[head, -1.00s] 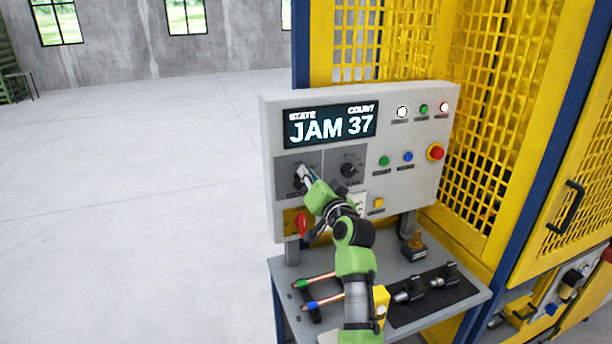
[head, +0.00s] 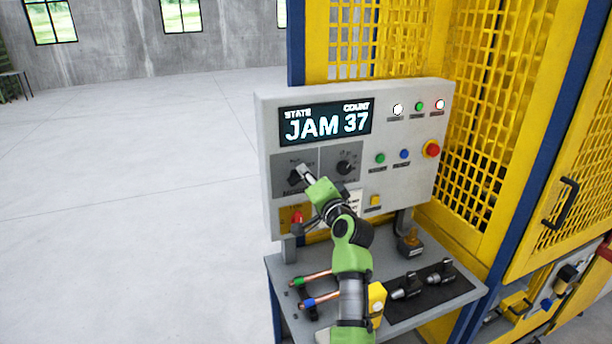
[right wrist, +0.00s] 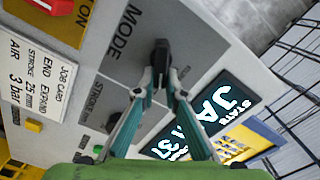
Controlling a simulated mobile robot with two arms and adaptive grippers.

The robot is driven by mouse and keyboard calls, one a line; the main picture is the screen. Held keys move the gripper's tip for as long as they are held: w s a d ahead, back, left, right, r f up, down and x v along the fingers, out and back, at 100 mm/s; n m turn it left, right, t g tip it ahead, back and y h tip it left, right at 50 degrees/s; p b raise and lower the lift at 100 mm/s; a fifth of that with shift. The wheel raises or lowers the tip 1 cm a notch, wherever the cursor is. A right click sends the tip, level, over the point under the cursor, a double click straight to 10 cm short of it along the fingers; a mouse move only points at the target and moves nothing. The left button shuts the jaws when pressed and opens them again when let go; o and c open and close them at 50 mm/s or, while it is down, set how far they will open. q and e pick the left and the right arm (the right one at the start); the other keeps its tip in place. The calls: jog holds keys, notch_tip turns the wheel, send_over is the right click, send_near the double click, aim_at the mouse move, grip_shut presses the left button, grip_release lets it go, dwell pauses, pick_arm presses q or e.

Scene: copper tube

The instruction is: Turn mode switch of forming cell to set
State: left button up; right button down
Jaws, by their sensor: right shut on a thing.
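The forming cell's control panel (head: 392,210) is grey and faces me, with a display (head: 325,122) that reads STATE JAM and COUNT 37. The mode switch is a black knob (head: 294,178) on the left grey plate; in the right wrist view the knob (right wrist: 161,52) sits beside the word MODE. My right gripper (head: 304,174) is at this knob, with its fingertips (right wrist: 160,75) closed on it. The fingers partly hide the knob and its position marks, so I cannot read its setting. My left gripper is not in view.
A second knob (head: 344,167) sits just right of the mode switch. A red switch (head: 297,216) is below, and a red button (head: 432,149) is at the right. The shelf (head: 283,265) below holds copper tubes (head: 318,277) and black tools (head: 406,287).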

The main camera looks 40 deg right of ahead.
jog(key=shift+f, duration=0.1)
jog(key=c, duration=2.1)
grip_release()
jog(key=v, duration=1.2)
jog(key=shift+a, duration=0.1)
